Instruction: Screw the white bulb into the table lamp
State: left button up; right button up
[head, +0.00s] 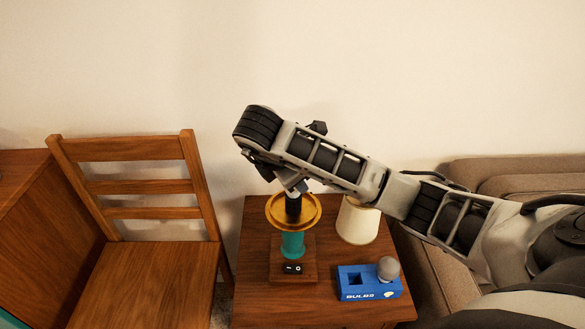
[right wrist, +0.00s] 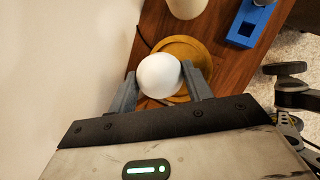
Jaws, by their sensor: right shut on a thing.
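The table lamp stands on a small wooden table, with a teal stem (head: 292,245), a gold dish (head: 270,215) and a wooden base with a black switch (head: 292,268). My right gripper (right wrist: 161,86) is shut on the white bulb (right wrist: 158,75), which sits between its two grey fingers. In the right wrist view the bulb is in front of the gold dish (right wrist: 205,58). In the head view my right arm reaches over the lamp and its hand hides most of the bulb. I cannot tell whether the bulb touches the socket. My left gripper is not in view.
A blue bulb box (head: 355,293) on the table (head: 255,310) holds a grey bulb (head: 388,268) and has one empty hole. A cream lampshade (head: 357,226) stands behind it. A wooden chair (head: 145,275) is at the left and a brown sofa (head: 500,170) at the right.

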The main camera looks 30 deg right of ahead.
jog(key=shift+w+r+m+g+p, duration=0.15)
jog(key=shift+m+g+p, duration=0.35)
jog(key=shift+m+p, duration=0.65)
jog(key=shift+m+g+p, duration=0.3)
jog(key=shift+m+p, duration=0.05)
jog(key=shift+p, duration=0.25)
jog(key=shift+m+g+h+p, duration=0.3)
jog(key=shift+m+g+p, duration=0.2)
jog(key=shift+m+p, duration=0.55)
jog(key=shift+m+g+p, duration=0.3)
jog(key=shift+m+p, duration=0.1)
jog(key=shift+m, duration=0.05)
jog(key=shift+f, duration=0.2)
